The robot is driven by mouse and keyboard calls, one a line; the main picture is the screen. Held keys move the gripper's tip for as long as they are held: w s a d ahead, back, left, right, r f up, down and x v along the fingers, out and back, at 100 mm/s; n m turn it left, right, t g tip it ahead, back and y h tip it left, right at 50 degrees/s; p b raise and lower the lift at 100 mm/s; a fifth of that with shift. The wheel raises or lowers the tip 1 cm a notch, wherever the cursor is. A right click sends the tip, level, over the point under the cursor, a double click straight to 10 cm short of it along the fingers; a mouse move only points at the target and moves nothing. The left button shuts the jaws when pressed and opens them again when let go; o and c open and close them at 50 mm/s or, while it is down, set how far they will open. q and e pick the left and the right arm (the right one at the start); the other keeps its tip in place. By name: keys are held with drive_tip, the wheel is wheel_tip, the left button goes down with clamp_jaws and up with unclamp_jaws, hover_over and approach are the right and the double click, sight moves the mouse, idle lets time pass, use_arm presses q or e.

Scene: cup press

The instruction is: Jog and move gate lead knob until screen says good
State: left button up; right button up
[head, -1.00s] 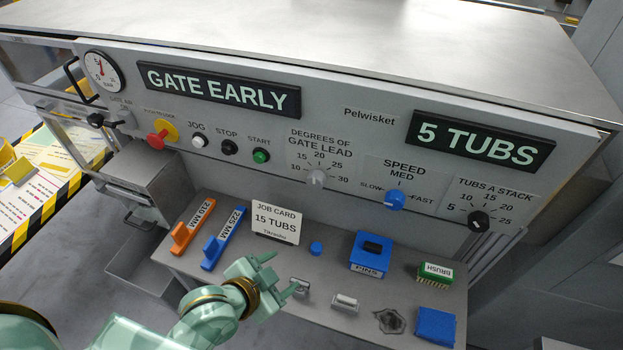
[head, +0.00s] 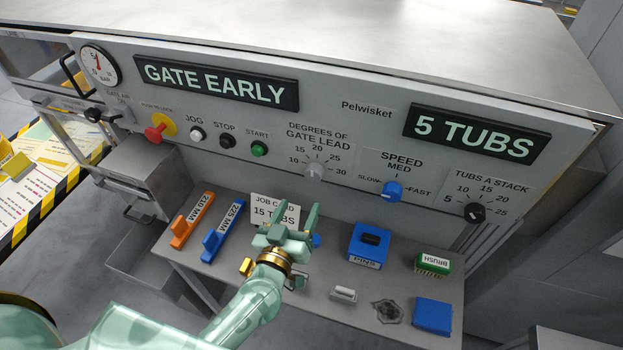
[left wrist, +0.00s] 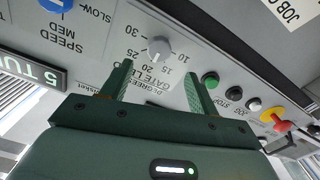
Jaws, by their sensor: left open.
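The grey gate lead knob (head: 313,171) sits under its printed scale of 10 to 30; its exact setting is too small to read surely. The white jog button (head: 197,134) is on the panel to the left. The left screen (head: 216,83) reads "GATE EARLY". My left gripper (head: 292,217) is open and empty, below the knob in the head view, its fingers pointing up toward the panel. In the left wrist view the knob (left wrist: 160,47) appears beyond and between the fingertips, apart from them. The jog button also shows there (left wrist: 253,104). My right gripper is out of view.
The stop button (head: 228,141), green start button (head: 260,149) and red emergency knob (head: 156,132) share the panel. The speed knob (head: 392,191) is right of the gate lead knob. Below, the shelf holds a job card (head: 272,207), blue pins box (head: 367,247) and brush (head: 434,264).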

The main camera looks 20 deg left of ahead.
sight(313, 178)
use_arm(q)
drive_tip(key=w, duration=0.5)
drive_tip(key=w+b, duration=0.1)
drive_tip(key=w, duration=0.3)
drive_tip(key=shift+w+d, duration=0.2)
drive_tip(key=shift+w, duration=0.2)
drive_tip(key=shift+c, duration=0.2)
drive_tip(key=c, duration=0.9)
